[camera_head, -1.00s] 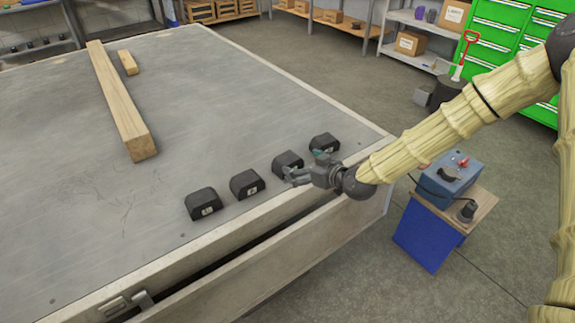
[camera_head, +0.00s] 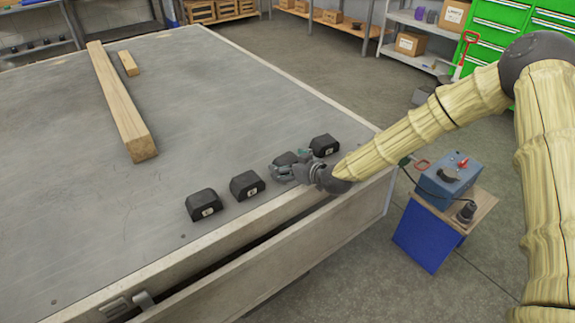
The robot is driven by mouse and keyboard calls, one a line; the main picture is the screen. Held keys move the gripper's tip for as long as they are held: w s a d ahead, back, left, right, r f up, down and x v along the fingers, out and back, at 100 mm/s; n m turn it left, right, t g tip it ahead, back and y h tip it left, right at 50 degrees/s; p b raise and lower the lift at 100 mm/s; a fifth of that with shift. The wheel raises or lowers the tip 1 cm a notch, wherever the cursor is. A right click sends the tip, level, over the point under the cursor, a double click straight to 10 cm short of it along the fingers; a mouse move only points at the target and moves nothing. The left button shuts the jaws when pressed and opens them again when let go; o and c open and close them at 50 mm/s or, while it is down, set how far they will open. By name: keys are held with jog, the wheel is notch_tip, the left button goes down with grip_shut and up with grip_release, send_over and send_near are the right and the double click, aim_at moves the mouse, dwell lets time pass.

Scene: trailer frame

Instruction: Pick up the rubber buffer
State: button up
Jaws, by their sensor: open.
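Several black rubber buffers stand in a row along the near right edge of the trailer bed (camera_head: 70,210). One buffer (camera_head: 203,204) is at the left end, another buffer (camera_head: 246,185) is beside it, and one buffer (camera_head: 324,145) is at the right end. My gripper (camera_head: 278,170) is open at the third buffer from the left (camera_head: 284,158) and partly covers it. I cannot tell whether the fingers touch it.
A long wooden beam (camera_head: 120,105) and a short wood block (camera_head: 128,63) lie farther back on the bed. A blue box (camera_head: 447,178) with a cable sits on a small stand (camera_head: 428,235) right of the trailer. The bed's middle is clear.

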jog(key=shift+c, duration=0.2)
jog(key=c, duration=1)
jog(key=shift+c, duration=0.2)
jog(key=shift+r, duration=0.1)
